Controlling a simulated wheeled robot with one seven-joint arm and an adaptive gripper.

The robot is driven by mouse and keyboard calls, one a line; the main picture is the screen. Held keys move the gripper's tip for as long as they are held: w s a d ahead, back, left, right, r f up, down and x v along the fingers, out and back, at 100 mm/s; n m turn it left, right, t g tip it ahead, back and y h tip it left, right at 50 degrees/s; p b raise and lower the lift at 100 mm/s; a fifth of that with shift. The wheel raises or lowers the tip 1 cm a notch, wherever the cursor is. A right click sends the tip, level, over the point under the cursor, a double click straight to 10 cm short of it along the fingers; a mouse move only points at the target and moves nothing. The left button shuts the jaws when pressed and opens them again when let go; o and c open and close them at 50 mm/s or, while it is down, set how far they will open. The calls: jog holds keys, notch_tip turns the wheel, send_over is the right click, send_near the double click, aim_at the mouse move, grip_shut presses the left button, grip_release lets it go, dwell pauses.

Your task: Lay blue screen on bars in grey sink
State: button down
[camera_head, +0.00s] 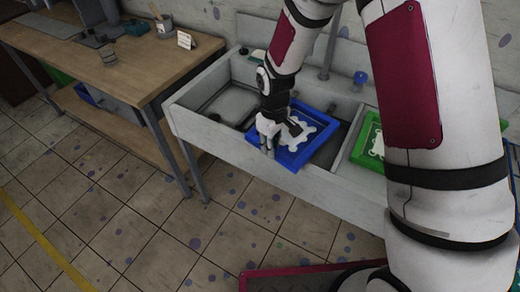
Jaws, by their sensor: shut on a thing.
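The blue screen (322,126) has a blue frame and a pale patterned middle. It is over the middle part of the grey sink (240,143), tilted in the picture, with its near corner close to the sink's front edge. My gripper (267,142) is shut on the left side of the blue screen's frame. The bars under the screen are hidden, and I cannot tell whether the screen touches them.
A green screen (371,143) lies in the sink's right part, partly hidden by my arm. A wooden table (130,62) with tools and a small white card (186,40) stands at left. A tap (329,50) rises behind the sink.

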aim_at(286, 131)
jog(key=shift+w+d+f+n+b, duration=0.35)
jog(key=shift+w+d+b, duration=0.3)
jog(key=shift+w, duration=0.6)
jog(key=shift+w+d+f+n+b, duration=0.3)
jog(key=shift+w+d+n+b, duration=0.15)
jog(key=shift+w+b, duration=0.65)
jog(key=shift+w+d+f+n+b, duration=0.3)
jog(key=shift+w+d+b, duration=0.3)
jog(key=shift+w, duration=0.8)
jog(key=shift+w+d+f+b, duration=0.45)
jog(key=shift+w+f+b, duration=0.2)
jog(key=shift+w+f, duration=0.1)
jog(key=shift+w+d+f+b, duration=0.5)
jog(key=shift+w+f+b, duration=0.15)
jog(key=shift+f, duration=0.15)
jog(key=shift+w+d+f+b, duration=0.45)
jog(key=shift+w+f+b, duration=0.2)
jog(key=shift+f, duration=0.1)
jog(key=shift+f+b, duration=0.35)
jog(key=shift+f, duration=0.65)
jog(key=shift+f, duration=0.2)
jog(key=c, duration=1.3)
grip_release()
jog(key=shift+s, duration=0.1)
jog(key=shift+c, duration=0.2)
